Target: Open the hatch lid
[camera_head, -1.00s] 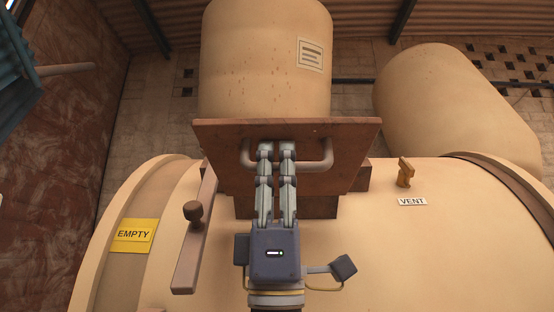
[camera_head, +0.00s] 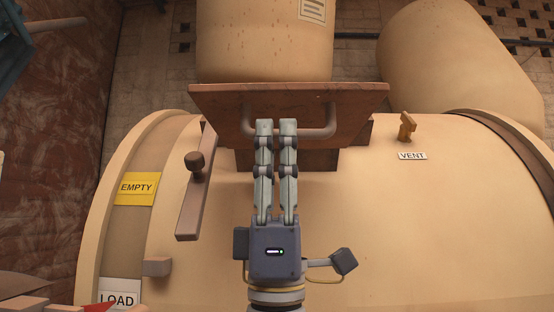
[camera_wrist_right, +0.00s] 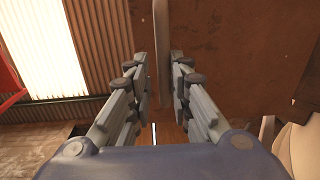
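The hatch lid (camera_head: 350,108) is a brown slab above a brown square frame (camera_head: 320,160) on top of the tan tank. It leans, and its upper edge looks wider than its lower part; I cannot tell how far it stands off the frame. A grey bar handle (camera_head: 320,133) is on the lid's near face. My right gripper (camera_head: 276,128) is at the handle's middle. My left gripper is not in view.
A long latch bar with a dark knob (camera_head: 195,163) lies left of the frame. An orange vent valve (camera_head: 407,126) stands to the right. Yellow EMPTY (camera_head: 136,188) and white LOAD (camera_head: 119,293) labels are at left. Another tan tank (camera_head: 265,40) stands close behind the lid.

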